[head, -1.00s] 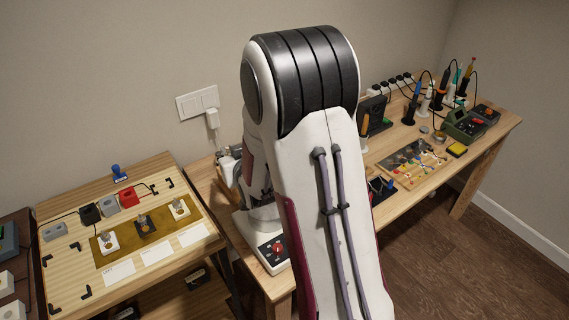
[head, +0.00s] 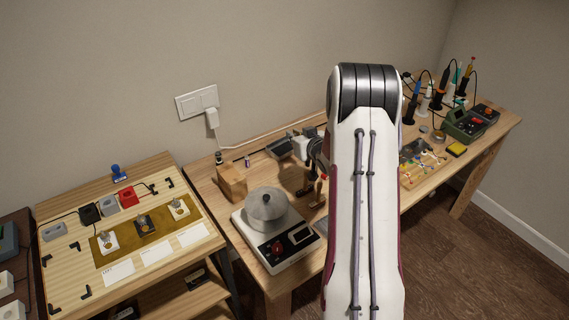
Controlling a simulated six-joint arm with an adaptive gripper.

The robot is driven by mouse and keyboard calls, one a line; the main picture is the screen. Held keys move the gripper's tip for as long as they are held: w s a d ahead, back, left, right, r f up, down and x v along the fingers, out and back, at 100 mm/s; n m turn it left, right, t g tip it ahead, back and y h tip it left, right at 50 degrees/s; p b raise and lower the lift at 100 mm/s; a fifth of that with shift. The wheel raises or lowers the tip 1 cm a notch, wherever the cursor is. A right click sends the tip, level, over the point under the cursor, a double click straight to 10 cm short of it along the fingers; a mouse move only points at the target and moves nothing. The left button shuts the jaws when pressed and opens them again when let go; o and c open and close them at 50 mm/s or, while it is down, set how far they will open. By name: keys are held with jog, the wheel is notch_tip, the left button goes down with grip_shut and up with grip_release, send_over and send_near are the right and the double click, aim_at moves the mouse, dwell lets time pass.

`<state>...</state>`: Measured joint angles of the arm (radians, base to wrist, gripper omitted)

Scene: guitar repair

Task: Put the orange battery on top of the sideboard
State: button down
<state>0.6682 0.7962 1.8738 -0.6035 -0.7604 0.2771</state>
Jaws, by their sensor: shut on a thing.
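My gripper (head: 313,190) is in the middle of the head view, pointing down over the long wooden workbench, partly hidden behind my forearm. Its fingers are small and dark here. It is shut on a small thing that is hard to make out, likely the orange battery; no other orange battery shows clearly. A dark brown piece of furniture (head: 32,285) is cut off at the left edge, with grey and white items on top. I cannot tell for sure whether it is the sideboard.
A lower wooden table (head: 65,285) with plugs and sockets stands left. Soldering tools crowd the right.

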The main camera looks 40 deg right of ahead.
jog(key=w+d+n+y, duration=0.2)
jog(key=d, duration=0.3)
jog(key=shift+d+f, duration=0.35)
jog(key=shift+f, duration=0.1)
dwell(0.5)
jog(key=shift+f, duration=3.1)
jog(key=shift+f, duration=1.9)
jog(key=shift+f, duration=0.15)
jog(key=c, duration=2.2)
grip_release()
